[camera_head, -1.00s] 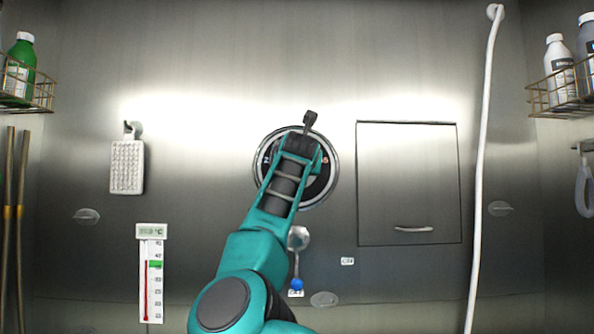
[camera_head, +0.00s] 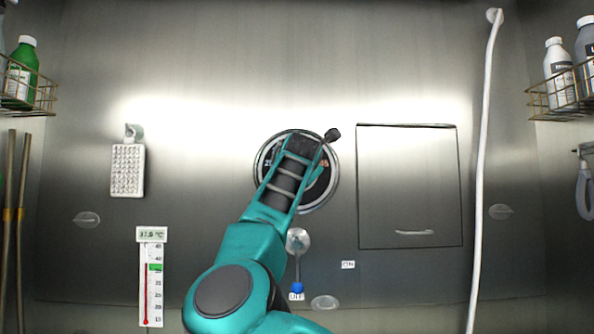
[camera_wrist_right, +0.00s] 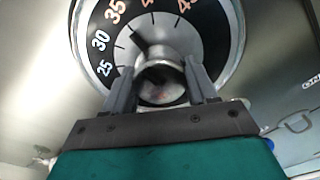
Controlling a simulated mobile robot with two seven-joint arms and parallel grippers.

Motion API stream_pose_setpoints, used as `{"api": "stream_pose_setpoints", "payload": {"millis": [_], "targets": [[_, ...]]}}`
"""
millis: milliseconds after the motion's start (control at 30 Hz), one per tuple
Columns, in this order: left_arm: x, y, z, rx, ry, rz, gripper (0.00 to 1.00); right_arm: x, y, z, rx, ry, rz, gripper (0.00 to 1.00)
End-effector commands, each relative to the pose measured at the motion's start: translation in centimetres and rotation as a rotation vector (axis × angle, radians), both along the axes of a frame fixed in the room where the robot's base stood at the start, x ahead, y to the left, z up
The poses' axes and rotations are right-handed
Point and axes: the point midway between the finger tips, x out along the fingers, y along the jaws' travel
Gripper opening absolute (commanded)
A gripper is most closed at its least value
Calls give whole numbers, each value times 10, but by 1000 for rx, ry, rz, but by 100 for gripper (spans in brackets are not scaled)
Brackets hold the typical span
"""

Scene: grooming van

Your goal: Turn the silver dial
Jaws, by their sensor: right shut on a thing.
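The silver dial's knob (camera_wrist_right: 160,85) sits at the middle of a round black scale face with a bright metal rim (camera_wrist_right: 238,45). White and orange numbers such as 25, 30 and 35 show on the face. In the head view the ringed dial (camera_head: 331,190) is on the steel wall, largely covered by my right arm. My right gripper (camera_wrist_right: 160,88) is shut on the knob, one finger on each side. In the head view the gripper (camera_head: 303,147) is in front of the dial face. My left gripper is not in view.
A thermometer (camera_head: 151,280) with a display reading 37.0 °C hangs lower left. A blue-tipped lever (camera_head: 297,287) points down at an OFF label, below the dial. A closed panel (camera_head: 407,187) and a white hose (camera_head: 484,150) are to the right. Bottle racks flank both sides.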

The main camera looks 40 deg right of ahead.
Motion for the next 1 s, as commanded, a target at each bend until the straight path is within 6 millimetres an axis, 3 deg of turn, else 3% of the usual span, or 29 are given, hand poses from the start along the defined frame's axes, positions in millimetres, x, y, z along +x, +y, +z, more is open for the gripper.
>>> {"api": "stream_pose_setpoints", "payload": {"millis": [433,467,500,700,1000], "targets": [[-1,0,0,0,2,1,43,0,0,0,7,-3,0,27],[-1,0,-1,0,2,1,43,0,0,0,7,-3,0,60],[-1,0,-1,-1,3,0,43,0,0,0,6,-3,1,64],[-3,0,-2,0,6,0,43,0,0,0,6,-4,0,82],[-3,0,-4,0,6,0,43,-2,2,0,5,-6,0,82]]}}
